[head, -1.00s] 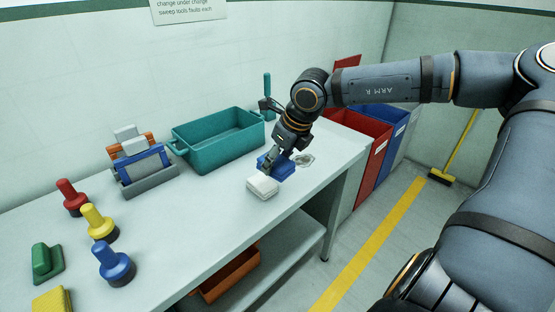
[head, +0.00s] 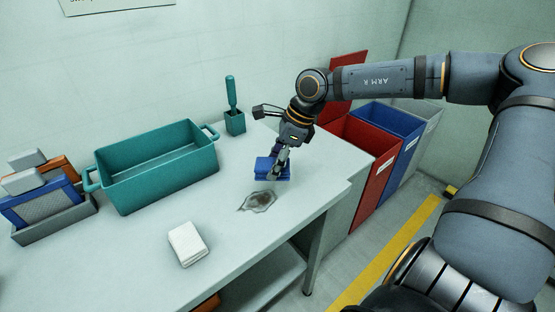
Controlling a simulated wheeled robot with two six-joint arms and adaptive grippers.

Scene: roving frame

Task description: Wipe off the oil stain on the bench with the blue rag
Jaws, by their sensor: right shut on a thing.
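The blue rag (head: 263,171) is a folded pad on the bench (head: 222,255), toward its right end. My right gripper (head: 279,165) is shut on the rag from above, fingers pointing down. The oil stain (head: 260,201) is a dark grey smear with a paler edge, just in front of the rag. It is in plain view, close to the rag. Whether the rag's underside touches the bench I cannot tell. My left gripper is not in view.
A white folded cloth (head: 187,245) lies left of the stain. A teal bin (head: 160,185), a teal holder with a handled tool (head: 234,120) and a rack of pads (head: 55,218) stand behind. Red (head: 372,172) and blue (head: 398,130) bins stand beyond the bench's right end.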

